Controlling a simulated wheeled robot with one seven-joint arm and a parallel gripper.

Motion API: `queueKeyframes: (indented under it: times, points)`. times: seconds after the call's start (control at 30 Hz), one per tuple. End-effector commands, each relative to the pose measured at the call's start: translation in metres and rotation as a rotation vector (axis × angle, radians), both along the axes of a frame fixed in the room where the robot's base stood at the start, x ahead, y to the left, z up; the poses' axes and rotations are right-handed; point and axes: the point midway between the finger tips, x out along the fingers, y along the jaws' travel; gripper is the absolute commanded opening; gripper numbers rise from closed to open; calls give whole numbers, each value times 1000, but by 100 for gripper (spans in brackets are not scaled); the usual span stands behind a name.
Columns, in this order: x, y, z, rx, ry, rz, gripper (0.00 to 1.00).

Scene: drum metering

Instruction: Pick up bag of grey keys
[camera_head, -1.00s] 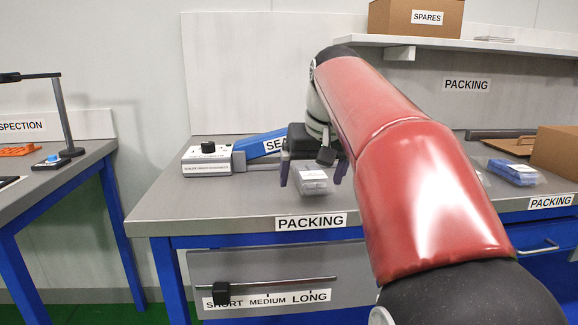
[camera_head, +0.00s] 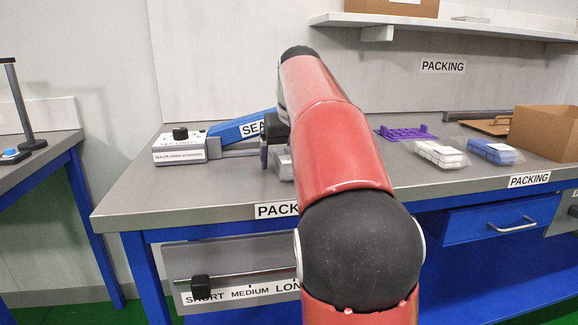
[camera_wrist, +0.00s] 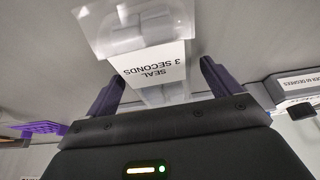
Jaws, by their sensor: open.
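The bag of grey keys (camera_head: 284,165) lies on the packing table in front of the blue sealer, mostly hidden behind my arm in the head view. In the wrist view the clear bag (camera_wrist: 128,22) shows pale grey contents at top centre. A white label reading "SEAL 3 SECONDS" (camera_wrist: 155,65) is beside it; I cannot tell what it is fixed to. My gripper (camera_wrist: 158,74) is open, with one dark finger on each side of the label and no visible grip on the bag. In the head view only part of my gripper (camera_head: 264,155) shows, close to the bag.
The sealer control box (camera_head: 180,148) stands left of my gripper. A purple rack (camera_head: 406,132), a bag of white keys (camera_head: 440,153), a bag of blue keys (camera_head: 496,150) and a cardboard box (camera_head: 545,132) are on the right. The table's front left is clear.

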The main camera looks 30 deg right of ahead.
Motion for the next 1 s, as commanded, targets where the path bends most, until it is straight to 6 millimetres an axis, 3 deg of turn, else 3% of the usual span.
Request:
queueKeyframes:
  times: [0.23,0.63,1.0]
  points:
    - [0,0,-1,0,0,0,86]
    - [0,0,0,0,-1,0,36]
    - [0,0,4,0,-1,0,35]
